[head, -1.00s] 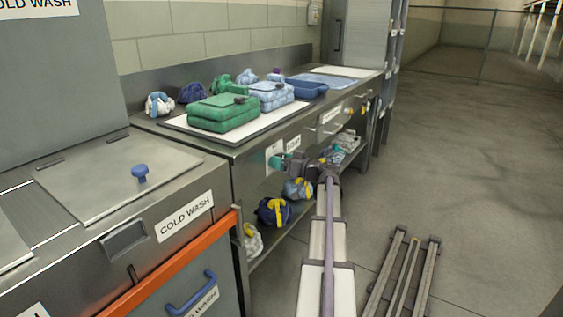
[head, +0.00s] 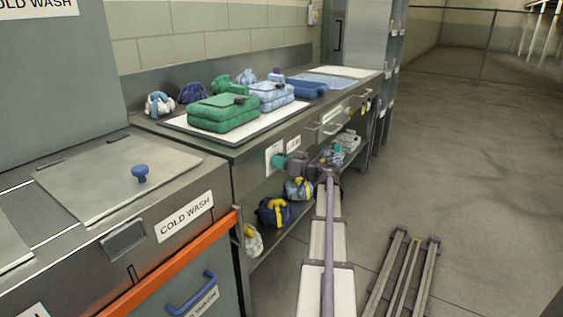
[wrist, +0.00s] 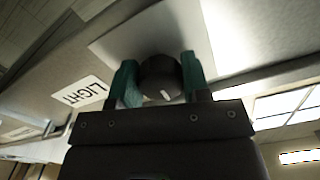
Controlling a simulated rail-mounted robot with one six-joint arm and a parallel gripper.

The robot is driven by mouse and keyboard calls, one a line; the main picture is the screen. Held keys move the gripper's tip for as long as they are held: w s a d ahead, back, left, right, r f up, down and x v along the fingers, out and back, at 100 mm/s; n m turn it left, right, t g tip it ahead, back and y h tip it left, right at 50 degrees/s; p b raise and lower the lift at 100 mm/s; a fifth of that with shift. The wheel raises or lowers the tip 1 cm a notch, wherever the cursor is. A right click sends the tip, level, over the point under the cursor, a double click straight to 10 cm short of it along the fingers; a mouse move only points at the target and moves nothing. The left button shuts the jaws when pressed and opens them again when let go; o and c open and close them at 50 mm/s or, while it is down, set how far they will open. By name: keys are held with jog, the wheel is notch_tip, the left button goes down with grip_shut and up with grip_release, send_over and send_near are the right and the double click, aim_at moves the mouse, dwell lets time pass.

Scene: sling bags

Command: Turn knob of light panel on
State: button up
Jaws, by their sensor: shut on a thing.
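The knob (wrist: 160,72) is dark and round, with a short white mark on its face toward the lower right in the wrist view. It sits on a pale panel plate (wrist: 110,45) beside a label reading LIGHT (wrist: 80,93). My gripper (wrist: 157,82) has teal fingers, one on each side of the knob, and is shut on it. In the head view my gripper (head: 278,161) is at the front face of the steel counter, against the white light panel (head: 269,151). The knob is hidden there by my gripper.
Green (head: 223,112) and light-blue (head: 271,95) bags lie on a white board on the counter (head: 240,151). Several bags, one dark blue and yellow (head: 273,211), sit on the shelf below. A cold wash unit (head: 120,180) stands at the left.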

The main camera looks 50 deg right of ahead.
jog(key=m, duration=0.8)
jog(key=shift+a+r+m, duration=0.1)
jog(key=shift+m, duration=0.2)
jog(key=m, duration=0.4)
jog(key=shift+r+m, duration=0.1)
jog(key=shift+m, duration=0.2)
jog(key=m, duration=0.4)
jog(key=o, duration=0.9)
jog(key=shift+o, duration=0.2)
jog(key=shift+s, duration=0.1)
